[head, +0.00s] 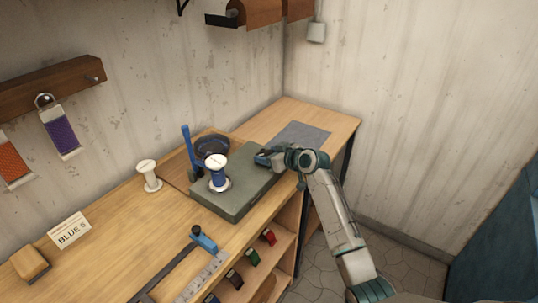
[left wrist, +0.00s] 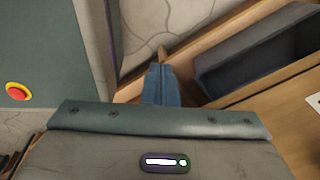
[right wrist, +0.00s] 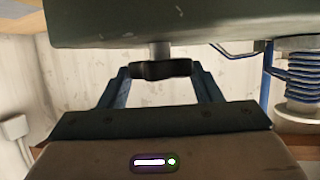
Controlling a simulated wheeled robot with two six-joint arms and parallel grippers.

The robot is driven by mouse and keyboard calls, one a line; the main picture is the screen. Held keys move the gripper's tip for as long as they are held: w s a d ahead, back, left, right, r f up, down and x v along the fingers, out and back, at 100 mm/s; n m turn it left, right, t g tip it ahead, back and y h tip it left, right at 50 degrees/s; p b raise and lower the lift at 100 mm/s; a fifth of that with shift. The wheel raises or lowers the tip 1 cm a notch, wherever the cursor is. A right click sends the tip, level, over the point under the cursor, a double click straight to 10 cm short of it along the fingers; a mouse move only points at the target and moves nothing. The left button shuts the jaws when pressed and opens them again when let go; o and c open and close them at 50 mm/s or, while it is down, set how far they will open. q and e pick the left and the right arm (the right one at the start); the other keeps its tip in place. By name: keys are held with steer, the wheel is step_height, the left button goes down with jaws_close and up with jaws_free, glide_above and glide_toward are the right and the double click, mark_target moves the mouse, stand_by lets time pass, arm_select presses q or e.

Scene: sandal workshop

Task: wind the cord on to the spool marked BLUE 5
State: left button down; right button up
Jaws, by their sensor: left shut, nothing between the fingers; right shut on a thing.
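A white spool (head: 218,180) with blue cord on it stands upright on a dark green block (head: 238,198) on the bench. In the right wrist view its blue turns (right wrist: 300,72) show at the right, beside a blue post (right wrist: 266,80). My right gripper (head: 262,159) is at the right end of the block. In its wrist view it is shut on a black knob (right wrist: 160,69) on a short metal shaft. A card reading BLUE 5 (head: 71,231) stands at the front left. My left gripper (left wrist: 160,84) is shut and empty, seen only in its own wrist view.
A plain white spool (head: 149,176) stands left of the block. A blue stand (head: 187,148) and a dark round dish (head: 212,146) are behind it. A grey mat (head: 302,135) lies at the back right. Below, shelves hold small coloured spools.

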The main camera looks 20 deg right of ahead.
steer(key=shift+r+p, duration=0.1)
steer(key=shift+p, duration=0.45)
steer(key=m+h+p, duration=0.1)
steer(key=p, duration=0.1)
steer(key=m+t+h+p, duration=0.1)
steer(key=m+h+p, duration=0.2)
steer(key=p, duration=0.1)
steer(key=shift+s+a+r+h, duration=0.1)
steer(key=shift+s+a+h, duration=0.05)
steer(key=shift+a+h, duration=0.25)
steer(key=shift+m+h, duration=0.5)
steer(key=shift+m, duration=0.1)
steer(key=shift+f+m+h, duration=0.2)
steer(key=shift+m+h, duration=0.1)
steer(key=shift+h, duration=0.1)
steer(key=shift+a+f+m+h+b, duration=0.15)
steer(key=shift+m+h+b, duration=0.25)
steer(key=shift+m+h, duration=0.25)
steer(key=shift+m+h+b, duration=0.95)
steer(key=shift+h+b, duration=0.2)
steer(key=shift+b, duration=0.15)
steer(key=o, duration=1)
steer(key=shift+r, duration=0.2)
